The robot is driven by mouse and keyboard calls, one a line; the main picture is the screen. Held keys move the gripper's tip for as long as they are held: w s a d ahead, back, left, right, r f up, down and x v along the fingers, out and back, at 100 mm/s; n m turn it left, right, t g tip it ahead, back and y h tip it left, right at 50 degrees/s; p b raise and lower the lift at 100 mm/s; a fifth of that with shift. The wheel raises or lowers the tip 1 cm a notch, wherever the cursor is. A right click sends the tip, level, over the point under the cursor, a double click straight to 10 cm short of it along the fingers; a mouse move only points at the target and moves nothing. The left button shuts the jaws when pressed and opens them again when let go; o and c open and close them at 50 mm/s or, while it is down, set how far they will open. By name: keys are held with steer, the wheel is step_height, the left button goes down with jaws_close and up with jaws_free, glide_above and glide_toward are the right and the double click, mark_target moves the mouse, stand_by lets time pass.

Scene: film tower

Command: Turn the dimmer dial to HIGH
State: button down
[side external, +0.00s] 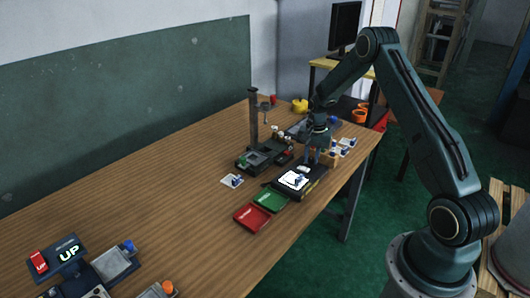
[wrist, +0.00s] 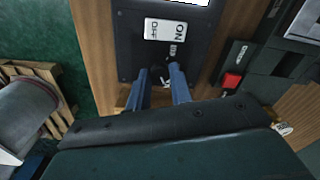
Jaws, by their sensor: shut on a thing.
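The dark control box (side external: 314,191) with a lit white panel (side external: 284,181) sits near the table's right edge. In the wrist view its dark face (wrist: 130,50) carries a white ON/OFF switch (wrist: 165,30). The dark dimmer dial (wrist: 158,76) lies just below the switch, between my fingertips and partly hidden. A small white mark shows beside it, too small to read. My gripper (side external: 311,163) points down at the far end of the box, with its blue fingers (wrist: 161,84) shut on the dial. The dial's setting cannot be read.
Green (side external: 271,201) and red (side external: 252,218) trays lie in front of the box. A dark device with a post (side external: 254,117) stands to its left. A red button (wrist: 232,80) is close to my fingers in the wrist view. The left-middle table is clear.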

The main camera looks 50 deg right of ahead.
mark_target(312, 160)
steer(key=c, duration=1.3)
jaws_free()
steer(key=shift+o, duration=0.2)
steer(key=shift+r, duration=0.1)
step_height(312, 160, up, 14)
steer(key=shift+s+f, duration=0.15)
steer(key=shift+f, duration=0.05)
